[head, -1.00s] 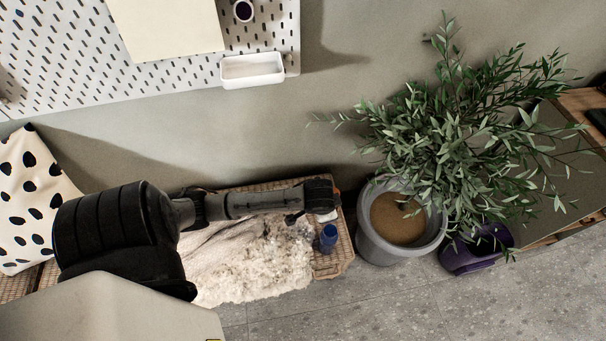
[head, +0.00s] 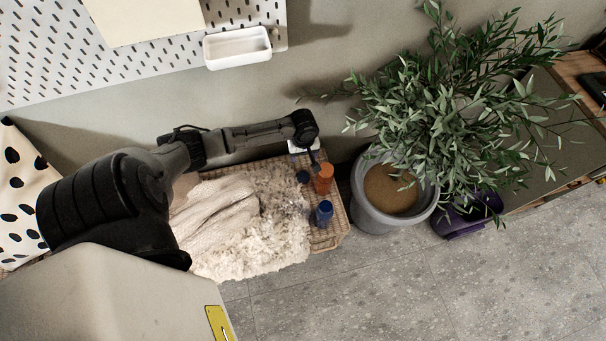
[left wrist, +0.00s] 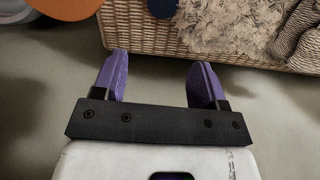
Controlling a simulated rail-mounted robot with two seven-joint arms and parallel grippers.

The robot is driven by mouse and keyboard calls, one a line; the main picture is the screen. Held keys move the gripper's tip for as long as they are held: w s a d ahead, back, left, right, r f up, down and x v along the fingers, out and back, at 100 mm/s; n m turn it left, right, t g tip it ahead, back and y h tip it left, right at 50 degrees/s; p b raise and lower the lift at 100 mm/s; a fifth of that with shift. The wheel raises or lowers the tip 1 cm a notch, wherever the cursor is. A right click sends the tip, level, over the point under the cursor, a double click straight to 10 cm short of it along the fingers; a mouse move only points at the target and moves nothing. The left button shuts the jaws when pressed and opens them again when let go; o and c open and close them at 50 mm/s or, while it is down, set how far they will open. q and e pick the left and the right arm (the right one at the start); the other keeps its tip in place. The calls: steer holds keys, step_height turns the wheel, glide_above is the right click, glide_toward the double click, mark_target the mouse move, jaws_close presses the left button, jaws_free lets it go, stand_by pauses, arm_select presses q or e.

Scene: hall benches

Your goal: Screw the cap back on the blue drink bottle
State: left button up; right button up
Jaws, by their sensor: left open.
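The blue bottle (head: 324,214) stands on the right end of the wicker bench. A small dark blue round piece (head: 302,176), which looks like the cap, lies on the wicker behind it. This piece shows cut off at the top of the left wrist view (left wrist: 163,7). My left gripper (head: 312,156) is near the bench's wall-side edge, behind these things. In the left wrist view its two purple fingers (left wrist: 159,78) are apart with nothing between them. The bottle is not in the wrist view. My right gripper is not in view.
An orange container (head: 323,179) stands right beside the dark blue piece, behind the bottle. A fluffy cream throw (head: 265,225) covers the bench (head: 335,232) to the left. A grey plant pot (head: 365,212) stands close at the right. A white pegboard bin (head: 237,48) hangs above.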

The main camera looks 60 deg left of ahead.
arm_select(q)
steer(key=shift+d+f+n, duration=0.15)
steer(key=shift+d+n, duration=0.05)
steer(key=shift+n, duration=0.3)
steer(key=shift+a, duration=0.15)
steer(key=b, duration=0.5)
glide_above(303, 176)
steer(key=f, duration=0.8)
steer(key=shift+w+a+f, duration=0.2)
steer(key=shift+a+f, duration=0.05)
steer(key=shift+f, duration=0.05)
steer(key=f+b, duration=0.2)
steer(key=f, duration=0.1)
steer(key=f+b, duration=0.1)
steer(key=f, duration=0.1)
steer(key=shift+s+d+f+b, duration=0.15)
steer(key=shift+s+d+b, duration=0.05)
steer(key=shift+d+b, duration=0.15)
